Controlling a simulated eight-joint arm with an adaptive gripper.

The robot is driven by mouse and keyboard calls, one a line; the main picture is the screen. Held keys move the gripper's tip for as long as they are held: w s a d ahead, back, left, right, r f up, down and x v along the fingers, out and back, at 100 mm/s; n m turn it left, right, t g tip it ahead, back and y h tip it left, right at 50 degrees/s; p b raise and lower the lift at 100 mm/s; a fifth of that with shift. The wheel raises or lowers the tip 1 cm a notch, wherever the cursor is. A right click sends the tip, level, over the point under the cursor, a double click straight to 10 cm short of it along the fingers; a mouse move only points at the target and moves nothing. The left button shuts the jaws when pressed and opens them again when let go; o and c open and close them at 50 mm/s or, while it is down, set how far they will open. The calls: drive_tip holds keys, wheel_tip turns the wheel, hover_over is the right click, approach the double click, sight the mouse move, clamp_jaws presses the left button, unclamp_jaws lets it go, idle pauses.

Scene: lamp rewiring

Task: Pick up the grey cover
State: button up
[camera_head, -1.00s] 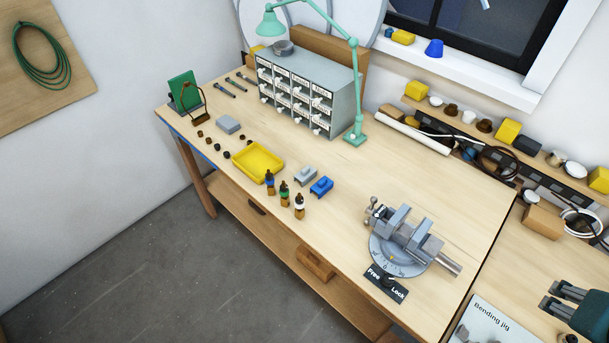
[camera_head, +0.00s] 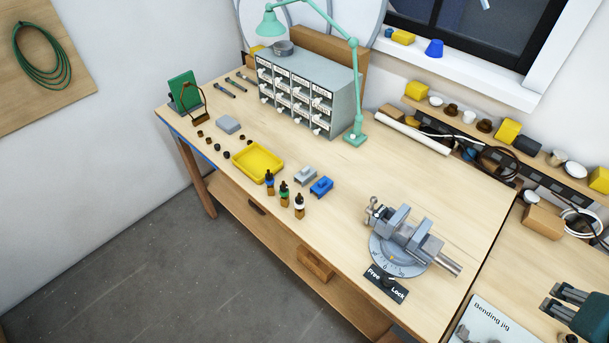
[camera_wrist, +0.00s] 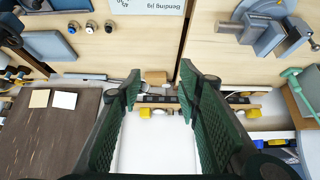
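A small grey cover (camera_head: 305,176) with a raised top lies on the workbench. It sits just left of a similar blue cover (camera_head: 321,187) and right of the yellow tray (camera_head: 245,173). A plain grey block (camera_head: 228,124) lies farther back, left of the drawer cabinet. My gripper (camera_head: 551,297) is at the lower right, near the bending jig and far from the grey cover. In the wrist view my gripper (camera_wrist: 160,82) has its green fingers spread, with nothing between them. I cannot pick out the grey cover in the wrist view.
The drawer cabinet (camera_head: 305,90) and green lamp (camera_head: 356,100) stand behind.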

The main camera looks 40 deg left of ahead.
drive_tip(key=shift+o, duration=0.6)
drive_tip(key=w+a+r+n+g+y, duration=0.1)
drive_tip(key=w+a+r+n, duration=0.15)
drive_tip(key=w+a, duration=0.45)
drive_tip(key=w+a+r+n+g, duration=0.1)
drive_tip(key=w+a+r+n, duration=0.15)
drive_tip(key=w+a, duration=0.4)
drive_tip(key=w+a+f+n+g, duration=0.1)
drive_tip(key=w+a+f+n, duration=0.15)
drive_tip(key=a, duration=0.85)
drive_tip(key=w+a+f+n+g, duration=0.1)
drive_tip(key=w+a+n, duration=0.2)
drive_tip(key=a, duration=0.8)
drive_tip(key=n+g+h, duration=0.1)
drive_tip(key=n+g, duration=0.2)
drive_tip(key=n, duration=0.5)
hover_over(306, 169)
drive_tip(key=shift+m, duration=0.25)
drive_tip(key=shift+a+f, duration=0.1)
drive_tip(key=shift+f, duration=10.05)
drive_tip(key=shift+f, duration=0.1)
drive_tip(key=shift+f, duration=1.2)
